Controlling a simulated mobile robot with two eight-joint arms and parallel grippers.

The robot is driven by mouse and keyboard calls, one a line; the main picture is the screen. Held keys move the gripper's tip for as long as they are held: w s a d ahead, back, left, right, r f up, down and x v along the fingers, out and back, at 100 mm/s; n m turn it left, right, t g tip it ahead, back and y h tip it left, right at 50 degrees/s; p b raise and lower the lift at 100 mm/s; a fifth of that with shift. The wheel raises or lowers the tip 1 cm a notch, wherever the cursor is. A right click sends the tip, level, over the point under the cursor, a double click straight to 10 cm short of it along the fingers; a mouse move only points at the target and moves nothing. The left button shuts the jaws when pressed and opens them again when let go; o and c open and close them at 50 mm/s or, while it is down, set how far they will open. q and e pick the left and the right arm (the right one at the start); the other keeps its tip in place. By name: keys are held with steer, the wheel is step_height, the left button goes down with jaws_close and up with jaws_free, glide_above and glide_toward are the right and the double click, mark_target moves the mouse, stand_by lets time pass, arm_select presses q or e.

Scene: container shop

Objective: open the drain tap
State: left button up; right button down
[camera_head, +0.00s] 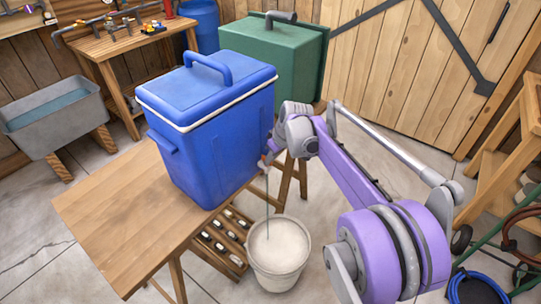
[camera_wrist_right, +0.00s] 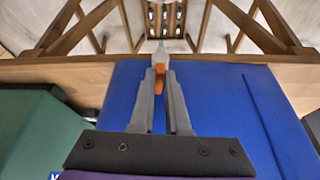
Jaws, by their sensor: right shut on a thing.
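A blue cooler (camera_head: 215,135) with a closed lid and white rim stands on a wooden table (camera_head: 110,215). Its drain tap is low on the right-hand wall, mostly hidden by my right gripper (camera_head: 268,160) in the head view. In the right wrist view, my right gripper (camera_wrist_right: 160,78) is shut on the tap's orange part (camera_wrist_right: 160,68), with a pale spout just beyond it. A thin line, looking like a stream, runs from the tap down to a pale bucket (camera_head: 277,276) on the floor. My left gripper is out of view.
A green box (camera_head: 280,58) stands behind the cooler. A grey trough (camera_head: 55,120) and a workbench (camera_head: 125,42) are at the left. A wooden rack (camera_head: 222,240) sits below the table. A blue hose (camera_head: 478,290) lies at lower right.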

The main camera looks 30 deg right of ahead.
steer(key=shift+n, duration=0.5)
steer(key=c, duration=0.9)
jaws_free()
steer(key=p+v, duration=0.1)
steer(key=v, duration=0.9)
steer(key=shift+d+r+p, duration=0.25)
steer(key=shift+r+p, duration=0.1)
steer(key=shift+r, duration=0.05)
steer(key=shift+s, duration=0.1)
